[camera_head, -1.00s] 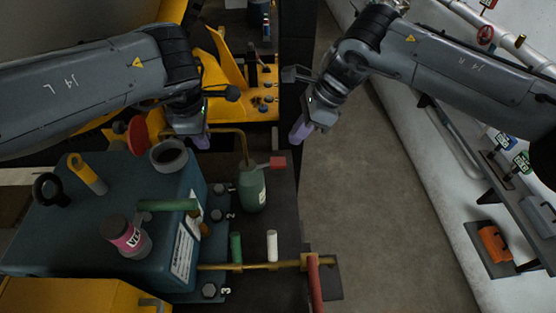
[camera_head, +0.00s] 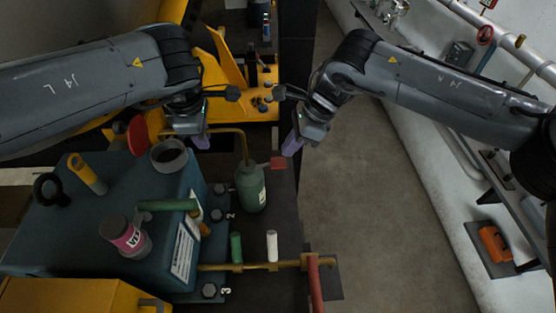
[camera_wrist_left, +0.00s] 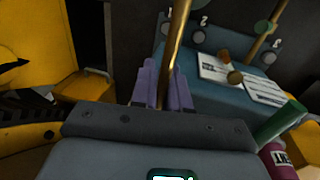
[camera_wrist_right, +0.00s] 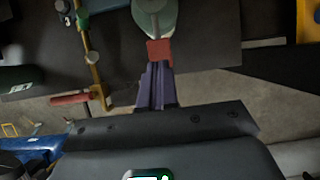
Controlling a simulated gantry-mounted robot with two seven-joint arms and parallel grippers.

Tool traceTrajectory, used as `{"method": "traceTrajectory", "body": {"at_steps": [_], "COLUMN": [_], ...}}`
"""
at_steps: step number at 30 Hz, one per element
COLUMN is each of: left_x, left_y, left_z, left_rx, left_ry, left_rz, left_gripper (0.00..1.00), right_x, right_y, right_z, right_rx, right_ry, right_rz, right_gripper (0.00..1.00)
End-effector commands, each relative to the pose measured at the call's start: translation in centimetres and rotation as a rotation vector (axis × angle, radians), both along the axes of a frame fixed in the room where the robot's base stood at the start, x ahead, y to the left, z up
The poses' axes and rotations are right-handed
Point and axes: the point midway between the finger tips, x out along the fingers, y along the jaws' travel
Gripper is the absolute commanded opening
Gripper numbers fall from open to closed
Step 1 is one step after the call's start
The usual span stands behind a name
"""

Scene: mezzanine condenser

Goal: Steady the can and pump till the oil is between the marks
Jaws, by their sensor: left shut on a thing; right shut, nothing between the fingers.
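The green oil can (camera_head: 252,188) stands upright at the right of the teal housing, with a thin brass spout (camera_head: 232,131) bending left from its top and a red pump lever (camera_head: 278,162) on its right. My left gripper (camera_head: 201,142) is shut on the brass spout, which runs between its purple fingers in the left wrist view (camera_wrist_left: 168,85). My right gripper (camera_head: 292,146) is shut and empty just above the red lever. In the right wrist view its fingertips overlap the lever's red end (camera_wrist_right: 158,50); I cannot tell if they touch. No oil level or marks are readable.
Open floor is at right.

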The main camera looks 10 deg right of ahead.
Motion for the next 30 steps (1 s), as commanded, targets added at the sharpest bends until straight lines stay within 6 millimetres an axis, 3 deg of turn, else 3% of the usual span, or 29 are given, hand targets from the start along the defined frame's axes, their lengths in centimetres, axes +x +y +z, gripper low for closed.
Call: {"method": "traceTrajectory", "body": {"at_steps": [9, 25, 30], "left_x": [0.0, 0.0, 0.0], "left_y": [0.0, 0.0, 0.0], "left_z": [0.1, 0.0, 0.0], "left_rx": [0.0, 0.0, 0.0], "left_ry": [-0.001, -0.001, -0.001], "left_rz": [0.0, 0.0, 0.0], "left_gripper": [0.0, 0.0, 0.0], "right_x": [0.1, 0.1, 0.0], "right_y": [1.0, 1.2, 1.2], "right_z": [-2.1, -2.5, -3.4], "right_rx": [0.0, 0.0, -0.001], "right_ry": [0.0, 0.0, 0.002], "right_rz": [0.001, 0.0, 0.001], "right_gripper": [0.0, 0.0, 0.0]}}
